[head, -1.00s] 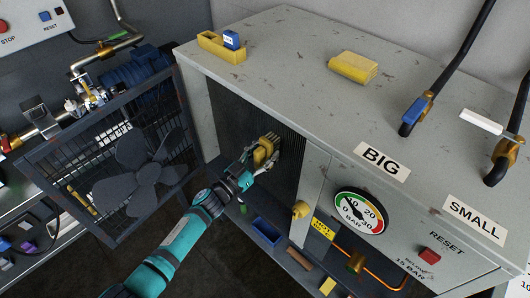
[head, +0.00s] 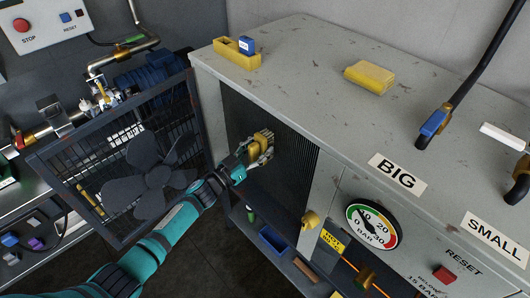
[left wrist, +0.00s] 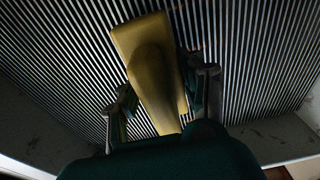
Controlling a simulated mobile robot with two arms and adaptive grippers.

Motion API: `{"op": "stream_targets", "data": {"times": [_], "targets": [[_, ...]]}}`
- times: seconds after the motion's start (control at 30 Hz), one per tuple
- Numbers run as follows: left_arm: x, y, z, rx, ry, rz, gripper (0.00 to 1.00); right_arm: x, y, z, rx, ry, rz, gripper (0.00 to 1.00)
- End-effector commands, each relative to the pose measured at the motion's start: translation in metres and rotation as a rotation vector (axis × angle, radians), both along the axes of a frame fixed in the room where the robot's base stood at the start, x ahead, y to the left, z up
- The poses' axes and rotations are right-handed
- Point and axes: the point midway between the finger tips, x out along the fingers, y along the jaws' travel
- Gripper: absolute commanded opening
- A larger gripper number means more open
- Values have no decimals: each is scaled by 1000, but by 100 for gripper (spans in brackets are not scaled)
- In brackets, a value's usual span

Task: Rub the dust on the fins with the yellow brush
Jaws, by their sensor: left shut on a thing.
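My left gripper (head: 250,158) is shut on the yellow brush (head: 262,139) in front of the cabinet's finned opening. The fins (head: 297,160) are dark, thin upright ribs set in the front of the grey cabinet. In the left wrist view the brush (left wrist: 152,70) stands between the two fingers (left wrist: 165,100), with the striped fins (left wrist: 255,60) close behind it. Its bristle side is hidden, so I cannot tell whether it touches the fins. No clear dust shows on the fins. My right gripper is not in view.
The open fan door (head: 120,165) stands left of the fins. On the cabinet top (head: 300,70) lie a yellow sponge-like block (head: 369,77) and a yellow holder (head: 236,53) with a blue item. A yellow knob (head: 310,219) sticks out right of the fins. A blue tray (head: 273,240) lies below.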

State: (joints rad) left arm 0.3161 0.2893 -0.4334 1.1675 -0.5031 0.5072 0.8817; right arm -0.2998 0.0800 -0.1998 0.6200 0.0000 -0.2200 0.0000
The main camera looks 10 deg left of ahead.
Motion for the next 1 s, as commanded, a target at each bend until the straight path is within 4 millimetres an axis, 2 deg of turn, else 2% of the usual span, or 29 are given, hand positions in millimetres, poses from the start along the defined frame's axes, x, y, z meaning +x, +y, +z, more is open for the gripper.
{"op": "stream_targets", "data": {"times": [0.67, 1.0], "targets": [[25, 26, 0, -2, -1, 0, 15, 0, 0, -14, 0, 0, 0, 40], [41, 48, 0, 0, -3, 0, 15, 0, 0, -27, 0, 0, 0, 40]]}}
